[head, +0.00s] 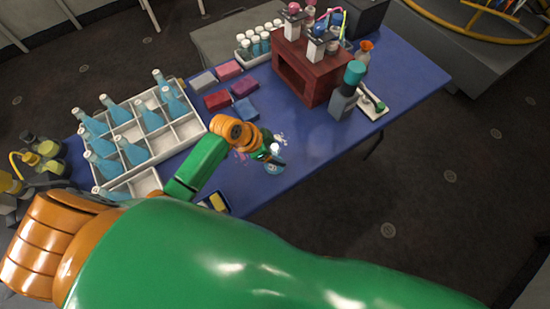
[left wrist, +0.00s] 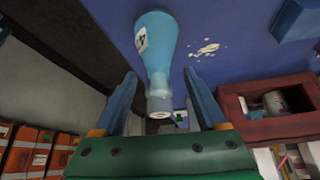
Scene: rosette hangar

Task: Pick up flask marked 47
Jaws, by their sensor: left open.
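A blue flask (left wrist: 156,35) with a white label stands between the spread fingers of my left gripper (left wrist: 160,82) in the left wrist view. Dark marks show on its label, but I cannot read them surely. The fingers are open on either side of the neck, with a gap on each side. In the head view the same flask (head: 275,168) is on the blue table, partly hidden by my left gripper (head: 268,153). My right gripper is not in view.
A white divided crate (head: 187,130) holds several blue bottles at the left. Coloured blocks (head: 217,100) lie behind my gripper. A red-brown box (head: 307,75) and a grey teal-capped bottle (head: 345,95) stand to the right. The table's front right (head: 315,150) is clear.

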